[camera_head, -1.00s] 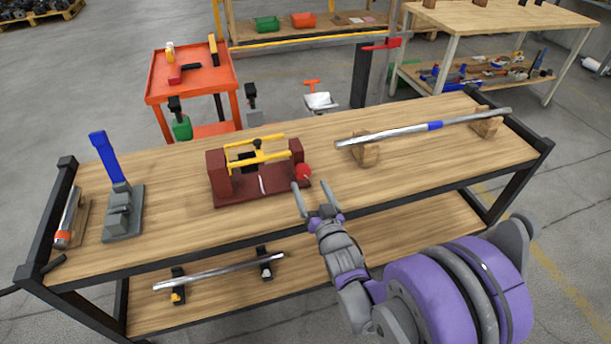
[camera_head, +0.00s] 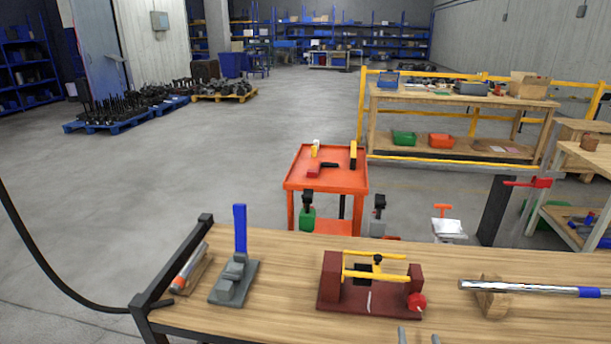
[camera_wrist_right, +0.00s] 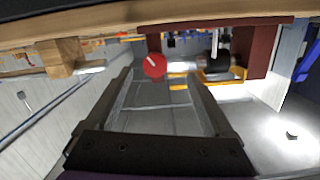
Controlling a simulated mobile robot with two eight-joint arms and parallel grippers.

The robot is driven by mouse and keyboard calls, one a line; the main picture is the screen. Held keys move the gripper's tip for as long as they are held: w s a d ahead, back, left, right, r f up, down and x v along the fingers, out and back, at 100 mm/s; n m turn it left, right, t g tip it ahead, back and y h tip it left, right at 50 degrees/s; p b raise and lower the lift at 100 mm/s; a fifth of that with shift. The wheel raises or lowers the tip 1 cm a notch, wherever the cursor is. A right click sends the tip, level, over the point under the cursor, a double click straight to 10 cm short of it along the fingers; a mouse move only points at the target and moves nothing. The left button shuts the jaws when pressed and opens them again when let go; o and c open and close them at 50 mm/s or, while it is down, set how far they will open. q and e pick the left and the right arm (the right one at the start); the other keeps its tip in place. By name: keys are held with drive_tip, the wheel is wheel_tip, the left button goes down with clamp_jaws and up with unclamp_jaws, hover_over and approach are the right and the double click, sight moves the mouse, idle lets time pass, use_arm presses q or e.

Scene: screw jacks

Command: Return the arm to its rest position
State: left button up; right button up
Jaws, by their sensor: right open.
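My right gripper (camera_head: 419,338) shows only as two pale fingertips at the bottom edge of the head view, spread apart with nothing between them. The rest of that arm is out of the head view. In the right wrist view its two fingers (camera_wrist_right: 158,95) are open and empty. A dark red fixture with yellow bars (camera_head: 332,290) stands on the wooden bench (camera_head: 285,255), just beyond the fingertips. Its round red knob (camera_head: 417,302) faces them and also shows beyond the fingers in the wrist view (camera_wrist_right: 154,66). My left gripper is not in view.
A grey jack with a blue handle (camera_head: 239,268) and an orange-banded tool (camera_head: 188,268) lie at the bench's left. A metal bar with a blue band (camera_head: 535,288) rests on a wooden block (camera_head: 490,300) at right. An orange cart (camera_head: 328,178) stands behind.

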drive_tip(key=s+a+f+n+g+y, duration=0.25)
drive_tip(key=s+a+g, duration=0.35)
drive_tip(key=s, duration=0.5)
drive_tip(key=s+a+f+n+g+y, duration=0.1)
drive_tip(key=s+a+f+n+g, duration=0.15)
drive_tip(key=s+a+g, duration=0.55)
use_arm(q)
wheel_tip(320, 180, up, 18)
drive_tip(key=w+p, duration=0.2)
drive_tip(key=p, duration=1.3)
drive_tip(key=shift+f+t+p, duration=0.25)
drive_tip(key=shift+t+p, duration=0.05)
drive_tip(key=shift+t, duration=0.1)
use_arm(e)
wheel_tip(320, 180, up, 16)
drive_tip(key=d+t, duration=0.2)
drive_tip(key=t, duration=0.1)
drive_tip(key=shift+w+d+r, duration=0.15)
drive_tip(key=shift+w+d, duration=0.05)
drive_tip(key=shift+d, duration=0.1)
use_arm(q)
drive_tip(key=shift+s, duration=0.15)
use_arm(e)
drive_tip(key=shift+s, duration=0.1)
